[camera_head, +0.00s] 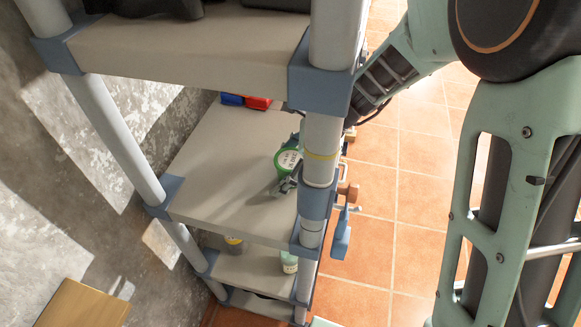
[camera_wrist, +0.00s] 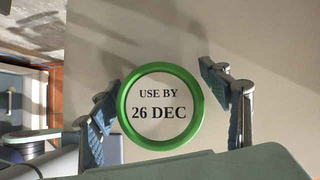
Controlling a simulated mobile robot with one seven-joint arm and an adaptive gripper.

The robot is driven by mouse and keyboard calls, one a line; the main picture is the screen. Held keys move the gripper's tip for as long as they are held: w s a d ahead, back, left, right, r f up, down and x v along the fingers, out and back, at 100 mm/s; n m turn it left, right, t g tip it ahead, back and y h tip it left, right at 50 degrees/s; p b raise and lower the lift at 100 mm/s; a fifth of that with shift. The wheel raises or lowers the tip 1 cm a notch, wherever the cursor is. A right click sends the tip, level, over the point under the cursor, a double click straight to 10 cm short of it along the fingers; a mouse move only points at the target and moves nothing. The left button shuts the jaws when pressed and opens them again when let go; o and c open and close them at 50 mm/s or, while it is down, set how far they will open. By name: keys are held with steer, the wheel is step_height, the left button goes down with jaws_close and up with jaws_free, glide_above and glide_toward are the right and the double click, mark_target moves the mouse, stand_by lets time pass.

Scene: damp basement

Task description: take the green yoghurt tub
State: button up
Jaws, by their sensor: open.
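The green yoghurt tub (camera_head: 288,159) stands on the middle shelf, close to the front post. In the wrist view the tub (camera_wrist: 161,107) shows from above as a green rim around a white lid reading "USE BY 26 DEC". My gripper (camera_wrist: 168,104) is open, with one finger to the left of the tub and one to the right. The left finger looks very close to the rim; I cannot tell whether it touches. In the head view my gripper (camera_head: 286,182) is partly hidden behind the shelf post.
The grey shelf (camera_head: 215,185) is mostly bare around the tub. Blue and red items (camera_head: 245,101) lie at its far end. The upper shelf (camera_head: 190,45) overhangs, and a post (camera_head: 322,140) stands in front. A bottle (camera_head: 289,262) stands on the shelf below.

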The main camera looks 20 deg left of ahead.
steer(key=c, duration=1.5)
steer(key=shift+o, duration=0.2)
steer(key=shift+r, duration=0.1)
